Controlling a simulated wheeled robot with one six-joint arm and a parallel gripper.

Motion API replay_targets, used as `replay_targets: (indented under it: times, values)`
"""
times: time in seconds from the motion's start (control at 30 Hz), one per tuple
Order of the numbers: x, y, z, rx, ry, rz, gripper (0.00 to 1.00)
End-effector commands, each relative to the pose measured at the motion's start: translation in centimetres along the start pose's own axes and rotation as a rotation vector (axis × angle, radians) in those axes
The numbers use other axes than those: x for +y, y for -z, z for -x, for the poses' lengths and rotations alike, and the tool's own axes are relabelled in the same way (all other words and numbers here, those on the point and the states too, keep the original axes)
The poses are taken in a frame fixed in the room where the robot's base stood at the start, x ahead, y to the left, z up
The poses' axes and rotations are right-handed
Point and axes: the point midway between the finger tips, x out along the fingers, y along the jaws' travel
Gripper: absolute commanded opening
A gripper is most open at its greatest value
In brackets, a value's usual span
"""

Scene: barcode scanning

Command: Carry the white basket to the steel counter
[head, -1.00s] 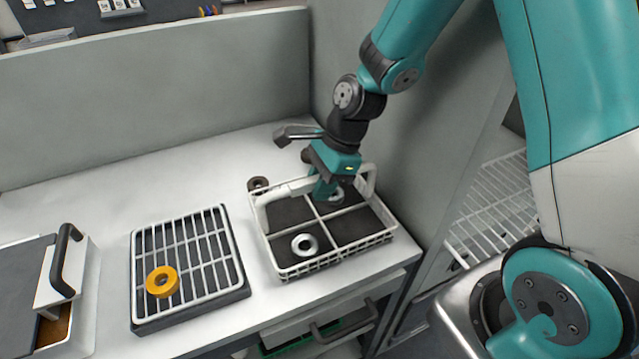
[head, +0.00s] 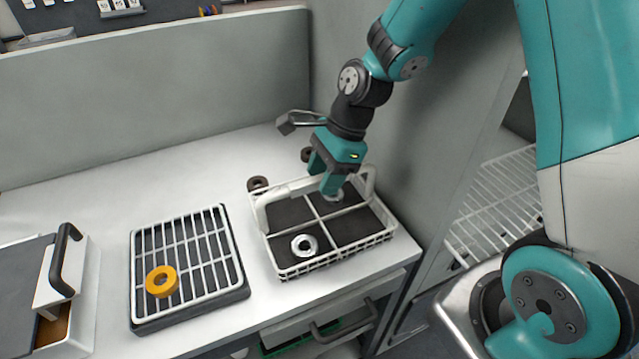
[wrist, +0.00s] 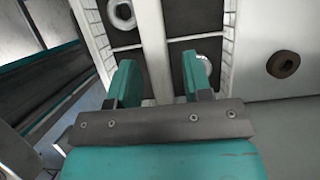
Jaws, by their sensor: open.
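The white basket (head: 335,259) stands upright on a pale worktop (head: 190,190). Its dividers split a dark floor into compartments, and a white handle (head: 280,191) arches over it. One silver ring (head: 304,245) lies in the front left compartment and another (head: 334,195) towards the back right. My gripper (head: 323,180) is open at the handle. In the wrist view the handle (wrist: 152,45) runs between the two spread fingers of my gripper (wrist: 160,78), with a gap on both sides. I cannot tell which surface is the steel counter.
A dark tray with a white grid (head: 195,240) and an orange ring (head: 162,281) is left of the basket. A lidded box (head: 60,290) stands farther left. A brown ring (head: 257,184) lies behind the basket. A grey wall panel (head: 420,130) rises close on the right. A wire rack (head: 495,205) lies beyond it.

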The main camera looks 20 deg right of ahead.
Motion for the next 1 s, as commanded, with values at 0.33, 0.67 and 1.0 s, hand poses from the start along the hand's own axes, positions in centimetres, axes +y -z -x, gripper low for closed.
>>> replay_targets:
  times: [0.33,0.67,1.0]
  values:
    - [0.1,-0.1,5.0,0.000,0.002,0.014,0.46]
    - [7.0,-6.7,9.1,0.014,-0.003,0.897,0.46]
    - [17.1,-10.6,11.6,0.017,-0.026,2.034,0.46]
